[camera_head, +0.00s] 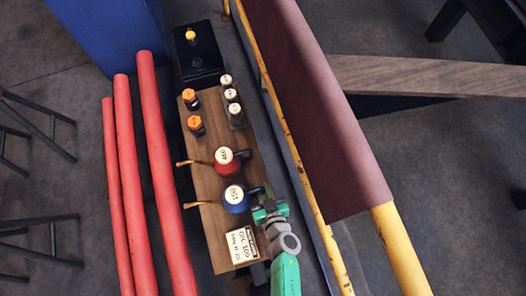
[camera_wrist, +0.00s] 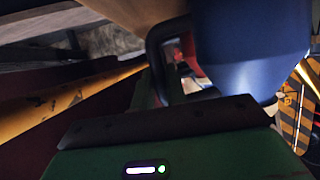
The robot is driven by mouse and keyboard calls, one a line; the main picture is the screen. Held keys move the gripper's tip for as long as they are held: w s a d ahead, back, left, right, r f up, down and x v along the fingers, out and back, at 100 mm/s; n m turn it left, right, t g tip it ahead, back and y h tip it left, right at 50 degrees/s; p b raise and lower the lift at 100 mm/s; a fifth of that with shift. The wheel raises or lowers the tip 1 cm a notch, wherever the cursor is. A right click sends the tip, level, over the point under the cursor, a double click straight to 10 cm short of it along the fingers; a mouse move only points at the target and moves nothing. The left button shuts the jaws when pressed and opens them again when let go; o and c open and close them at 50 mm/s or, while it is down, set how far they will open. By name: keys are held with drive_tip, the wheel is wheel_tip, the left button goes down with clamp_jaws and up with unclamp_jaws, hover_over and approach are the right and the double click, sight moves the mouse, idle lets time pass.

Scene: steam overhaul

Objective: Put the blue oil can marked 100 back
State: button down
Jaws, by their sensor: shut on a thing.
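The blue oil can (camera_head: 236,198) has a round white top label that is too small to read surely. Its thin spout points left. It appears upright over the near half of the wooden board (camera_head: 229,259); I cannot tell whether it touches the board. My gripper (camera_head: 262,208) is shut on the can's dark handle, on its right side. In the wrist view the blue can body (camera_wrist: 250,45) fills the upper right, with the dark handle (camera_wrist: 155,60) beside it. A white card (camera_head: 242,245) reading "OIL 100" lies at the board's near end.
A red oil can (camera_head: 224,161) stands just beyond the blue one. Orange-capped bottles (camera_head: 195,124), white-capped bottles (camera_head: 231,95) and a black box (camera_head: 197,55) are farther up.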

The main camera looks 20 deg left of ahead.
drive_tip(key=shift+f, duration=0.3)
drive_tip(key=c, duration=1.4)
unclamp_jaws()
drive_tip(key=shift+r, duration=0.2)
drive_tip(key=p+v, duration=0.6)
drive_tip(key=v, duration=0.6)
